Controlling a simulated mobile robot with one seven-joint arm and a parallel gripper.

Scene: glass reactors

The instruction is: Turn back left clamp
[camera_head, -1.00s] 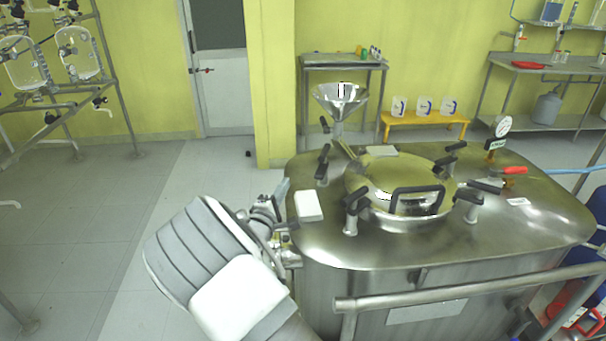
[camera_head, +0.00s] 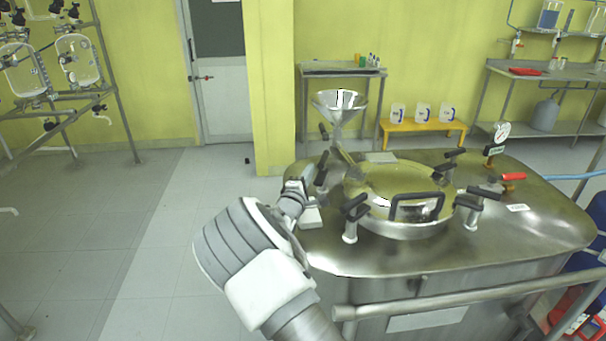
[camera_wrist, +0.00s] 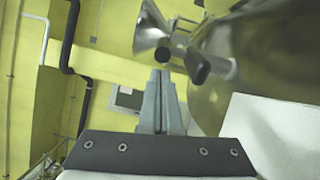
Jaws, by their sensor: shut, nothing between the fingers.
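The back left clamp (camera_head: 322,168) has a black handle and stands at the back left of the round polished lid (camera_head: 385,190) on the steel reactor. My gripper (camera_head: 308,172) is just left of this clamp in the head view, close to its handle. In the wrist view, my gripper (camera_wrist: 160,78) has its fingers together with nothing between them. A black handle (camera_wrist: 197,66) on a metal stem, likely this clamp, is just beyond and right of the fingertips. Contact cannot be made out.
A steel funnel (camera_head: 340,103) rises behind the clamp; it also shows in the wrist view (camera_wrist: 152,30). Other black-handled clamps, such as the front left one (camera_head: 352,215), surround the lid. The floor to the left is clear.

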